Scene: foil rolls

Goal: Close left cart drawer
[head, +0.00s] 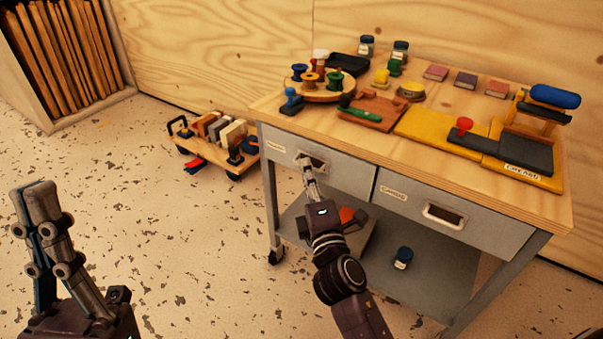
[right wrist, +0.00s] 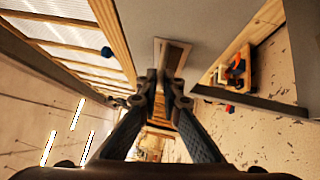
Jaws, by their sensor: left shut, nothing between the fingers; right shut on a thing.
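The cart (head: 545,205) has two grey drawers side by side under its wooden top. The left drawer (head: 345,178) has a small label and a recessed metal handle (head: 318,161). Its front looks about level with the right drawer (head: 490,230), and no drawer inside shows. My right gripper (head: 307,166) is shut on the left drawer's handle; its fingers hide part of it. The right wrist view shows the fingertips (right wrist: 165,80) together at the handle frame (right wrist: 172,52) on the grey front. My left gripper (head: 36,190) is shut and empty, away from the cart over the floor.
Spools, a yellow mat (head: 424,126) and tools crowd the cart top. A jar (head: 403,258) stands on the lower shelf. A low wooden trolley (head: 208,150) stands left of the cart. A wooden rack (head: 60,50) is at the far left. Floor between is clear.

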